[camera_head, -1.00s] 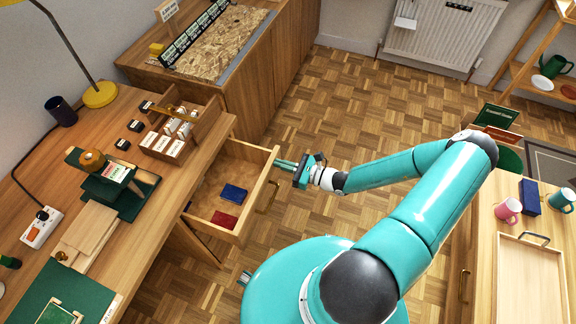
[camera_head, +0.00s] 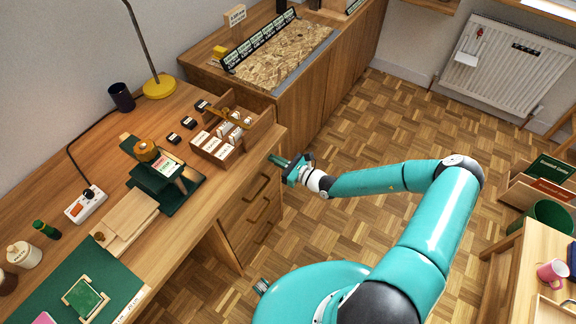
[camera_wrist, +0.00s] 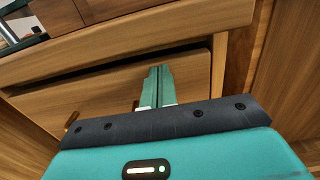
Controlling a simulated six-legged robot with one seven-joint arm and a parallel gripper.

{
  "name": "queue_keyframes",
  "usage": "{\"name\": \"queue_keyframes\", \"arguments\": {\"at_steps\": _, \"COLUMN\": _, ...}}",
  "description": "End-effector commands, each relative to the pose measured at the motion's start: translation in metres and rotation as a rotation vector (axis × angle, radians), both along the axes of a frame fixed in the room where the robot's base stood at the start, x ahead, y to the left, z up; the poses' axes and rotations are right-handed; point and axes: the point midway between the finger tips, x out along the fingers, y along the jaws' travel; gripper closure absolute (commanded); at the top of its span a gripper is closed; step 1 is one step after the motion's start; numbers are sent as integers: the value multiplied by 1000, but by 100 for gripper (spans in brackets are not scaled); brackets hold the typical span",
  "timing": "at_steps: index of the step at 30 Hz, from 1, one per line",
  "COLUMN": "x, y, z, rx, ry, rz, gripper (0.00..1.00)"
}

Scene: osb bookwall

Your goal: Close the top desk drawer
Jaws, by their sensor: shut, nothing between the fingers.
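The top desk drawer (camera_head: 262,172) is pushed in under the desk top in the head view, and its inside is hidden. It looks flush or nearly so with the drawers below. In the wrist view its wooden front (camera_wrist: 195,75) fills the middle, with a dark gap along its upper edge. Its handle (camera_head: 257,187) faces the room. My gripper (camera_head: 278,161) is shut and empty at the upper right part of the drawer front. In the wrist view the closed fingertips (camera_wrist: 160,72) point at the front; I cannot tell whether they touch it.
The desk (camera_head: 105,128) carries a wooden box of cards (camera_head: 222,150), a green stamping press (camera_head: 165,178) and a yellow lamp (camera_head: 158,88). A wooden cabinet (camera_head: 325,90) stands behind the drawers. Parquet floor to the right is open.

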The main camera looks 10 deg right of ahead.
Motion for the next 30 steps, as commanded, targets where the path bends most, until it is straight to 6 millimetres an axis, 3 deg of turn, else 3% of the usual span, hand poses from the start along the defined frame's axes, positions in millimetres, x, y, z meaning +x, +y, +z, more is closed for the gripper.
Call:
{"name": "queue_keyframes", "arguments": {"at_steps": 17, "x": 14, "y": 13, "z": 1, "rx": 1, "ry": 1, "rz": 1, "gripper": 100}}
{"name": "queue_keyframes", "arguments": {"at_steps": 30, "x": 7, "y": -3, "z": 1, "rx": -1, "ry": -1, "rz": 2, "gripper": 100}}
